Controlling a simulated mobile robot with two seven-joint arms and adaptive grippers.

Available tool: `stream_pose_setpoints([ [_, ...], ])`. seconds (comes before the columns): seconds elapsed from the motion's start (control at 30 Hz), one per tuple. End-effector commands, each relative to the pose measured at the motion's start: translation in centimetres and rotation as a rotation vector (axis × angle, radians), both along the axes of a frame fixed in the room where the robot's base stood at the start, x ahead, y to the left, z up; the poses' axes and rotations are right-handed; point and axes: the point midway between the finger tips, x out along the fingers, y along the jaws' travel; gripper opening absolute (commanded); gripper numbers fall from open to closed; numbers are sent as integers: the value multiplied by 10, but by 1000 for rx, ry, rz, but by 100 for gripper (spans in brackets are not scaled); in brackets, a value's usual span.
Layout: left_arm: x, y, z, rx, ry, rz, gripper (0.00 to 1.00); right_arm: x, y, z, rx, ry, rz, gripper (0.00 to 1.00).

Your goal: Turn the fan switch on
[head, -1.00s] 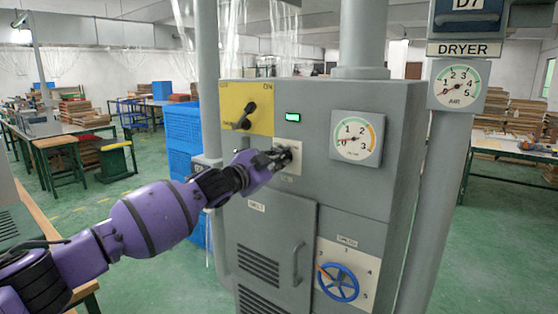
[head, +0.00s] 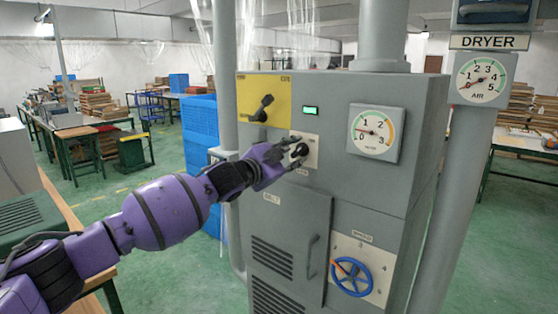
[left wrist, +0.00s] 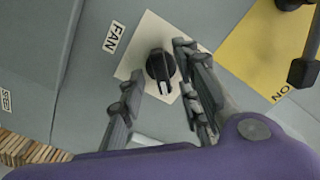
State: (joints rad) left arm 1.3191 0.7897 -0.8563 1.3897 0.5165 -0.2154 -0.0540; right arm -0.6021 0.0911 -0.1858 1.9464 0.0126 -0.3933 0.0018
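The fan switch is a black rotary knob (head: 299,151) on a cream plate on the front of the grey dryer cabinet. In the left wrist view the knob (left wrist: 160,66) sits beside the FAN label (left wrist: 114,37), and its white pointer mark faces the bottom of that picture. My left gripper (head: 289,155) is at the switch and partly covers the plate. In the left wrist view its fingers (left wrist: 157,84) are apart, one on each side of the knob, with gaps visible, so they do not grip it. My right gripper is not in view.
A black lever (head: 262,108) on a yellow plate is above left of the switch. A lit green indicator (head: 310,110), a dial gauge (head: 375,131) and a blue handwheel (head: 351,277) are on the cabinet (head: 410,185). Blue crates (head: 200,140) stand behind on the left.

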Motion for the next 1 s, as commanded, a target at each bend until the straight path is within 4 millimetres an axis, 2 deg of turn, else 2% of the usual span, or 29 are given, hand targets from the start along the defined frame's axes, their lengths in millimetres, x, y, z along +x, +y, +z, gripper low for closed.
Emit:
stream_pose_setpoints([
  [0.3,-54,41,-1,2,0,3,31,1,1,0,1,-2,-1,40],
  [0.5,-77,58,-1,3,-1,3,31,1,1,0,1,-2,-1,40],
  [0.67,-85,63,0,2,-1,2,31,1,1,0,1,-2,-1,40],
  [1.0,-85,64,0,8,-4,6,31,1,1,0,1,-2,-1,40],
])
